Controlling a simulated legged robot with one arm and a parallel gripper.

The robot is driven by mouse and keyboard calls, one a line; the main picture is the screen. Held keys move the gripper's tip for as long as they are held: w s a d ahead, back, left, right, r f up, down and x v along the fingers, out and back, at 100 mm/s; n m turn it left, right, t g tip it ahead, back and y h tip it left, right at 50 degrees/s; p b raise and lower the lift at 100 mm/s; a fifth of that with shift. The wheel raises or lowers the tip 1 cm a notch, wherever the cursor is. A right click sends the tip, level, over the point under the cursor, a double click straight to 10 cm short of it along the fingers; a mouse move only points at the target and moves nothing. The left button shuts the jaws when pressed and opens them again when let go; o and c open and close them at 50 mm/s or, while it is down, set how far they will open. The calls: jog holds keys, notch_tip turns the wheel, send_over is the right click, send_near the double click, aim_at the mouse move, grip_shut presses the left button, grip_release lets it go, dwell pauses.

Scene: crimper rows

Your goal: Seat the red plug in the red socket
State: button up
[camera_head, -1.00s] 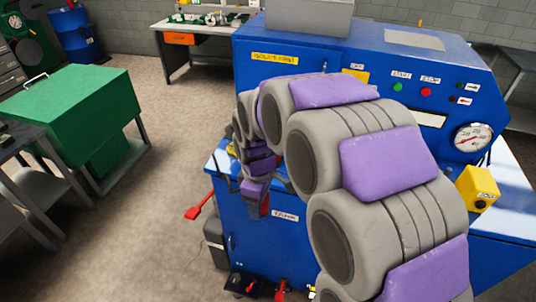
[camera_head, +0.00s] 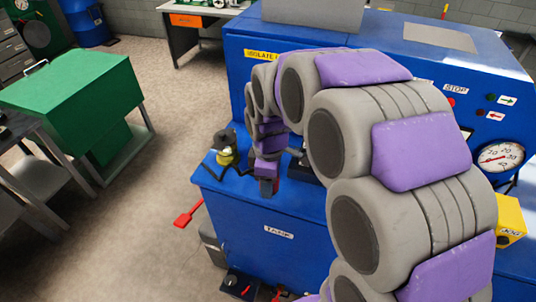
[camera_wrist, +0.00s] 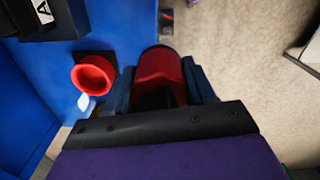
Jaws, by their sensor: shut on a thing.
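The red plug (camera_wrist: 160,75) is between the dark blue fingers of my gripper (camera_wrist: 165,85) in the wrist view, its rounded red end pointing away from my wrist. The red socket (camera_wrist: 93,73) is a round red ring on a blue surface, left of the plug and clear of it in that picture. A small white piece hangs at its lower edge. I cannot make out the socket there.
The blue machine (camera_head: 345,75) with its gauge (camera_head: 501,157) stands behind my arm. A black and yellow fitting (camera_head: 226,152) is on the bench left of my gripper. A red lever (camera_head: 188,214) sticks out at the left side. Floor (camera_head: 150,240) is open at left.

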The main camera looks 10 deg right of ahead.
jog(key=w, duration=0.4)
jog(key=w+d+f+b, duration=0.1)
jog(key=w, duration=0.3)
jog(key=w+d, duration=0.1)
jog(key=w, duration=0.3)
jog(key=shift+w+f, duration=0.3)
jog(key=shift+w, duration=0.5)
jog(key=shift+w+f+b, duration=0.15)
jog(key=shift+f+b, duration=0.05)
jog(key=shift+b, duration=0.1)
notch_tip(320, 180, down, 3)
jog(key=shift+a+r+b, duration=0.1)
jog(key=shift+r+b, duration=0.1)
jog(key=shift+b, duration=0.1)
jog(key=shift+c, duration=0.5)
jog(key=shift+f, duration=0.35)
jog(key=shift+r, duration=0.1)
jog(key=o, duration=1.4)
jog(key=shift+c, duration=0.2)
jog(key=shift+r, duration=0.1)
